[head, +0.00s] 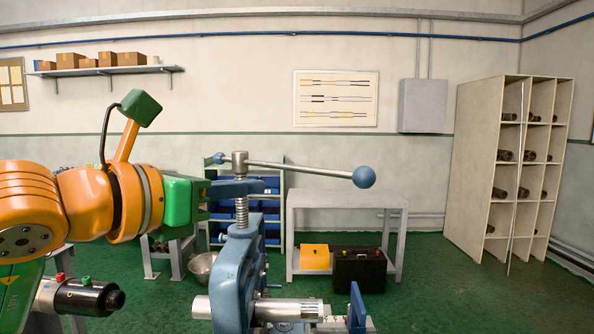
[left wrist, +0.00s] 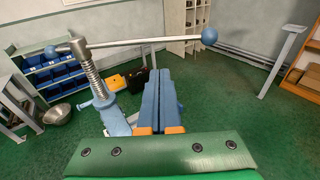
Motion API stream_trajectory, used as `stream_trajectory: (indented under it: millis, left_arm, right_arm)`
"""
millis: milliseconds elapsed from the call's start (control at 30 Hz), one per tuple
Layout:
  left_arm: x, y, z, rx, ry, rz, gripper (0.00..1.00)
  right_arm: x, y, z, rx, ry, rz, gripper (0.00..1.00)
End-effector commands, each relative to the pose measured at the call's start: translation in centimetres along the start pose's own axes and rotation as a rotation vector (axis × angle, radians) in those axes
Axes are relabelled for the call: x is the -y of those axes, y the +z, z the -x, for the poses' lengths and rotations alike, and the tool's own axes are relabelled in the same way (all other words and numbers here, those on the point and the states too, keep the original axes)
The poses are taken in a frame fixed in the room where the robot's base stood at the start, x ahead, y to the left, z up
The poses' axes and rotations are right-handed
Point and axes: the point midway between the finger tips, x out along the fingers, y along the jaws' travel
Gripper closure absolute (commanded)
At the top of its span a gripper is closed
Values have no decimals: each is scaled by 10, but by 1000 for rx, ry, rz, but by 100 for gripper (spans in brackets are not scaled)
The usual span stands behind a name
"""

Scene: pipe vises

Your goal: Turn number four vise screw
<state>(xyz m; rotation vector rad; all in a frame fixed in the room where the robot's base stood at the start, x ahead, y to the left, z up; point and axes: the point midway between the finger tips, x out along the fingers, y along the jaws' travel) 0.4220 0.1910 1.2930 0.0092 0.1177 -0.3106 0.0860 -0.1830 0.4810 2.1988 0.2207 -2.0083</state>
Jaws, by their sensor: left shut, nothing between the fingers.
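A blue pipe vise (head: 236,283) stands in front of me, with a silver pipe (head: 302,309) low at its jaws. Its threaded screw (head: 241,212) is upright and carries a steel handle bar (head: 305,168) with a blue ball at each end. The bar also shows across the left wrist view (left wrist: 140,42). I see no number on the vise. My left gripper (head: 262,187) reaches in from the left, its blue fingers level with the upper screw. In the left wrist view its fingers (left wrist: 158,72) are shut and empty, right of the screw, tips below the bar. My right gripper is out of view.
A rack of blue bins (head: 272,212) is behind the vise. A tall pipe rack (head: 478,166) stands at right. Green floor is open at right.

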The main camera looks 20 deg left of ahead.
Motion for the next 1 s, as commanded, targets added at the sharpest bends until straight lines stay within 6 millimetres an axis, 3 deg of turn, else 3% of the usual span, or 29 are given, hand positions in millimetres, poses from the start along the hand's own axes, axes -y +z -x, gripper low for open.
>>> stream_trajectory:
  millis: [300,500,700,1000]
  left_arm:
    - [0,5,-70,-4,-1,0,100]
    - [0,14,-102,-3,0,-1,100]
    - [0,14,-115,-1,0,-2,100]
    - [0,13,-115,0,0,-2,100]
  right_arm:
    - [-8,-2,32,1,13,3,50]
    - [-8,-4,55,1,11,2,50]
    - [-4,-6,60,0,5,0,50]
    - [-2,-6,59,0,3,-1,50]
